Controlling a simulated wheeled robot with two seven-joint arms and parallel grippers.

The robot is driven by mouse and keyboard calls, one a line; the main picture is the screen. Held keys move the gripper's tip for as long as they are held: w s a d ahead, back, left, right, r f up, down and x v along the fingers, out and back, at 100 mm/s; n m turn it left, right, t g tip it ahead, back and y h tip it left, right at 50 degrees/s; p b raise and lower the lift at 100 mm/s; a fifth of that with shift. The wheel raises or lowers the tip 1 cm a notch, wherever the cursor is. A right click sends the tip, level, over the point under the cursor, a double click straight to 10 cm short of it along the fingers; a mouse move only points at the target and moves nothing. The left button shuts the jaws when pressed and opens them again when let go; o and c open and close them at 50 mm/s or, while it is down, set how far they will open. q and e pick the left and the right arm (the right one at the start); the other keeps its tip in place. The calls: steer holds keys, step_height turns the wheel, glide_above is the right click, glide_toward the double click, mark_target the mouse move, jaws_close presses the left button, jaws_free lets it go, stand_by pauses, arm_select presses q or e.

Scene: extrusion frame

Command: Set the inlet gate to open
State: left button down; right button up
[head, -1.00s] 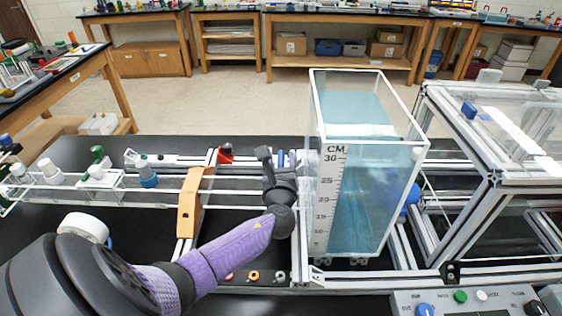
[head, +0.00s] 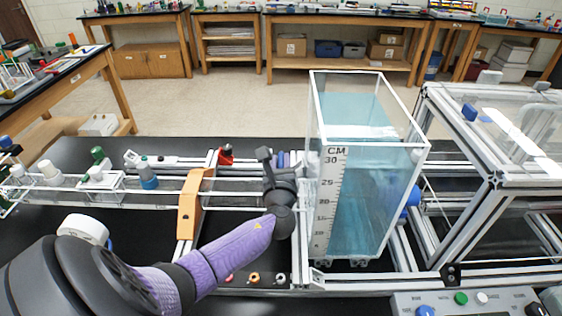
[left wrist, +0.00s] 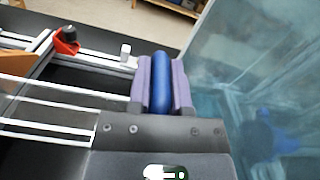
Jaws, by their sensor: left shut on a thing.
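My left gripper (head: 281,159) is at the left side of the clear tank (head: 365,200), which holds blue water and bears a centimetre scale. In the left wrist view the purple fingers (left wrist: 160,84) are shut on a rounded blue handle (left wrist: 162,82), which stands up between them. I take it to be the inlet gate's handle. The gate plate below it is hidden by the gripper and arm, so its position cannot be told. My right gripper is not in view.
A clear channel (head: 240,192) runs left from the tank, with an orange bracket (head: 189,203) across it. A red clamp (head: 226,154) sits behind. An extrusion frame (head: 490,178) stands right, with a control panel (head: 470,303) in front. The tank wall is close beside the gripper.

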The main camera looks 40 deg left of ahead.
mark_target(281, 160)
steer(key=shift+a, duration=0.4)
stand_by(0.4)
arm_select(q)
step_height(281, 160, up, 5)
steer(key=p, duration=0.5)
steer(key=shift+r, duration=0.2)
steer(key=shift+f, duration=0.2)
steer(key=c, duration=0.7)
jaws_free()
steer(key=shift+c, duration=0.2)
steer(key=shift+o, duration=0.8)
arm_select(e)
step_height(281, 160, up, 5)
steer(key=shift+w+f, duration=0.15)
arm_select(q)
steer(key=shift+f, duration=0.1)
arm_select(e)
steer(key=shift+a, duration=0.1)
